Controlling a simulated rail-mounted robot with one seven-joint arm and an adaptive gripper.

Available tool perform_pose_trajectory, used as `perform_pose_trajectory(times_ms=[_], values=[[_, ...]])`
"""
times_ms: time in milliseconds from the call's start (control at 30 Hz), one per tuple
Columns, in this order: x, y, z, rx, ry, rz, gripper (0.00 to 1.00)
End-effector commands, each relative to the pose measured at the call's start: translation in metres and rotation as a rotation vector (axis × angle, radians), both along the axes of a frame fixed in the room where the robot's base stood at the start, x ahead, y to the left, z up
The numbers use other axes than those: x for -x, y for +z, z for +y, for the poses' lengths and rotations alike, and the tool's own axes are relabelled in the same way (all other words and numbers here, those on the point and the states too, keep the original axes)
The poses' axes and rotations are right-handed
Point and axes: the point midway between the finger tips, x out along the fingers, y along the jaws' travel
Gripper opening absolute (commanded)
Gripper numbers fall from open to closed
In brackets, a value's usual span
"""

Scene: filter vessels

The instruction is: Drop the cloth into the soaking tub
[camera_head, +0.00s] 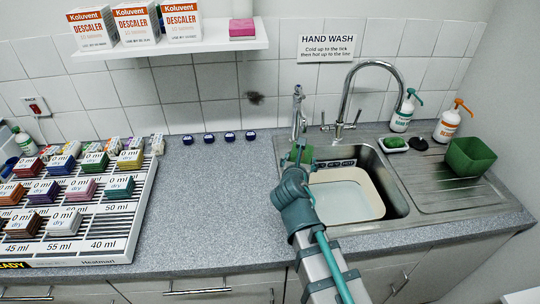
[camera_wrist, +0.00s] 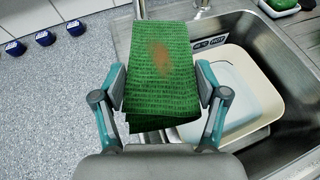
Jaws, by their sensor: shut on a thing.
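A green cloth (camera_wrist: 160,75) with an orange-brown stain hangs between the two fingers of my gripper (camera_wrist: 160,88), which is shut on it. In the head view a little of the cloth (camera_head: 306,153) shows beyond my gripper (camera_head: 299,165), at the left edge of the sink. A cream tub (camera_head: 376,196) with pale liquid in it sits in the sink basin. The tub (camera_wrist: 274,88) also shows in the wrist view, to the right of the cloth and partly hidden by it. My arm hides part of the tub's left side in the head view.
A tall curved tap (camera_head: 345,88) and a smaller tap (camera_head: 298,105) stand behind the sink (camera_head: 402,205). A green container (camera_head: 470,156) and two pump bottles stand at the right. A rack with several labelled blocks (camera_head: 85,190) fills the left counter. The counter between is mostly clear.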

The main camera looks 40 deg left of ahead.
Motion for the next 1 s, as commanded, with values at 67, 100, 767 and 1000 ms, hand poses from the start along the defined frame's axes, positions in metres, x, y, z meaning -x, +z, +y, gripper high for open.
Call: perform_pose_trajectory(times_ms=[67, 100, 767, 1000], values=[[-0.028, -0.016, -0.016, 0.006, -0.061, 0.003, 0.57], [-0.04, -0.024, -0.024, 0.005, -0.089, 0.002, 0.57], [-0.14, -0.095, -0.103, 0.001, -0.368, 0.0, 0.57], [-0.14, -0.116, -0.103, 0.0, -0.367, 0.0, 0.57]])
